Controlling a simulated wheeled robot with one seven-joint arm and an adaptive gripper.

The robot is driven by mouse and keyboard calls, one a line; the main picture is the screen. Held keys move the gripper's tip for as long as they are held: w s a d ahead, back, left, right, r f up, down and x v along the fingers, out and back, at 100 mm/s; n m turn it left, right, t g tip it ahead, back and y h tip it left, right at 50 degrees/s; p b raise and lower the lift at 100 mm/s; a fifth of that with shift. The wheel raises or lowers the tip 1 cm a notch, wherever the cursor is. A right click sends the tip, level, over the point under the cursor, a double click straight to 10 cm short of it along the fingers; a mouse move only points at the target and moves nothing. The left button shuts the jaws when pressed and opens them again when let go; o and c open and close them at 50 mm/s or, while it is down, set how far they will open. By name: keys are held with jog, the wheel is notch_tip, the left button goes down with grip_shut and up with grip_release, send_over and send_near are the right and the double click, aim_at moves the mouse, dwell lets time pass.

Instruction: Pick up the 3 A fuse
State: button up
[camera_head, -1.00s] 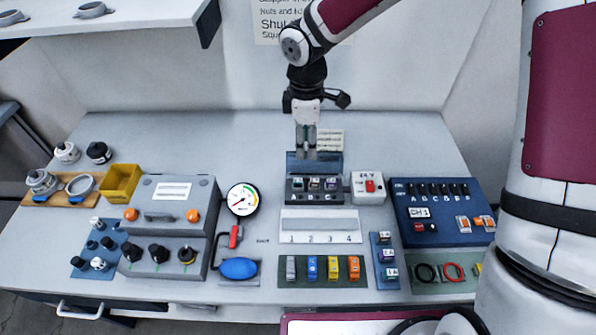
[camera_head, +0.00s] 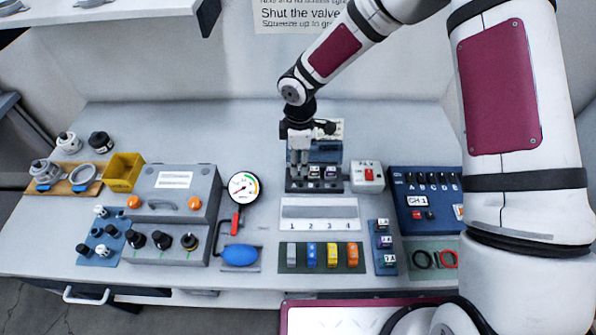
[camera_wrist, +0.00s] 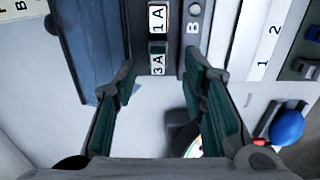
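The 3 A fuse (camera_wrist: 158,63) sits in the leftmost slot, A, of the dark fuse block (camera_head: 315,187). Its "3A" label reads in the wrist view, next to a "1A" fuse (camera_wrist: 158,18) in the B slot. My gripper (camera_head: 299,172) is over the left end of the block and hides the 3 A fuse in the head view. In the wrist view my gripper (camera_wrist: 160,72) is open, its fingers on either side of the 3 A fuse with gaps showing. Whether the tips are down at fuse height is hard to tell.
A blue upright panel (camera_head: 328,151) stands behind the block. A grey box with a red switch (camera_head: 368,177) is close on the right. A numbered plate (camera_head: 320,224) lies in front. A blue rack (camera_head: 382,262) holds more small labelled pieces. A gauge (camera_head: 243,187) stands left.

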jog(key=shift+w+a+f+p, duration=0.1)
jog(key=shift+f+p, duration=0.1)
jog(key=shift+f, duration=0.8)
jog(key=shift+a+f+p, duration=0.1)
jog(key=shift+f+p, duration=0.05)
jog(key=shift+f, duration=0.85)
jog(key=c, duration=0.8)
jog(key=shift+r, duration=0.1)
